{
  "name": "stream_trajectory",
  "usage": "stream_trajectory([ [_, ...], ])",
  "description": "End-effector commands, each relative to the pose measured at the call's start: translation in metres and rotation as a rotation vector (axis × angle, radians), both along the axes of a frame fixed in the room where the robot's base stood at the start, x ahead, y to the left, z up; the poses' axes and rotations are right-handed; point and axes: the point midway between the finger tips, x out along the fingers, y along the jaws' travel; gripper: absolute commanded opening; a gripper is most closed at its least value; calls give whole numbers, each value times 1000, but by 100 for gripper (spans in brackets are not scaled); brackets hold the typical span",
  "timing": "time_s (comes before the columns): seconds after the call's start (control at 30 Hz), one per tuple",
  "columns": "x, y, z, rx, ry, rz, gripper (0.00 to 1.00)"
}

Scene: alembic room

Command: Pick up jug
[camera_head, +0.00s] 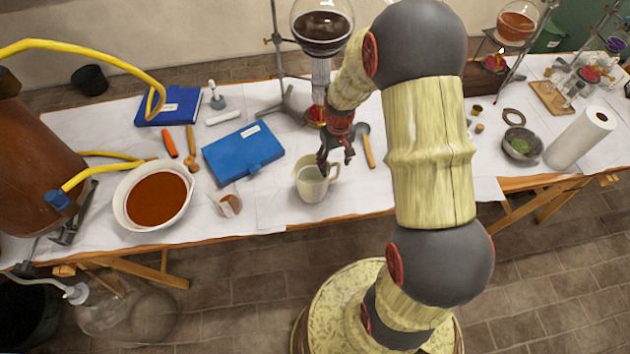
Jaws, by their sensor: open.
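A pale cream jug (311,183) stands upright near the front edge of the white-covered table, about the middle of the picture. Its mouth faces up and its handle is on the right side. My gripper (335,165) hangs over the jug's rim and handle, pointing down, with its dark fingers apart. I cannot tell whether a finger touches the jug or reaches inside the rim. My arm comes in from the right and hides part of the table behind it.
A blue case (243,151) lies left of the jug, and a small container (229,204) stands near it. A white bowl (155,196) of red-brown stuff is farther left. A hammer (367,148) lies right of my gripper. A round flask (321,24) of dark liquid stands behind.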

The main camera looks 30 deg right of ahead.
Motion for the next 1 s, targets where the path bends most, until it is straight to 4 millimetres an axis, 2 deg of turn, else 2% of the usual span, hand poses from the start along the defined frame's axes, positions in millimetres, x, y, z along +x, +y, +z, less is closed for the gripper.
stream_trajectory([
  [0.17,0,0,1,0,-1,0,54],
  [1.0,0,0,1,0,0,0,6],
])
